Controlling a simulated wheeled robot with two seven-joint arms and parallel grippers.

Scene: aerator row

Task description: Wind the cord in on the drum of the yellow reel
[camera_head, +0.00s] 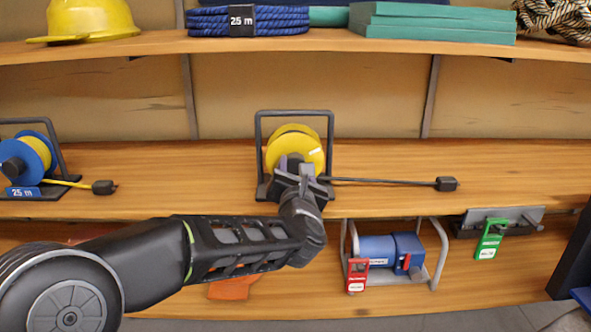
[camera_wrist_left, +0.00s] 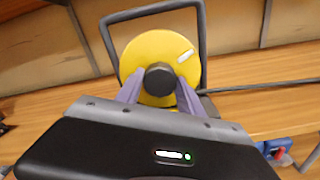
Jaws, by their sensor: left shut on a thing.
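The yellow reel (camera_head: 300,142) stands on the middle shelf in a dark metal frame (camera_head: 258,130). Its yellow drum face also shows in the left wrist view (camera_wrist_left: 150,55), with a white mark near the upper right. A dark cord (camera_head: 385,181) runs right from the reel along the shelf to a black plug (camera_head: 446,184). My left gripper (camera_head: 293,165) is in front of the drum. In the left wrist view its purple fingers (camera_wrist_left: 158,88) are shut on the dark round knob (camera_wrist_left: 159,78) of the reel. My right gripper is not in view.
A blue reel (camera_head: 38,155) with a yellow cord stands at the left on the same shelf. Below are a blue motor unit (camera_head: 385,252) with a red tag and a green tag (camera_head: 490,240). The upper shelf holds a yellow helmet (camera_head: 90,18) and blue rope (camera_head: 270,20). Shelf right of the plug is clear.

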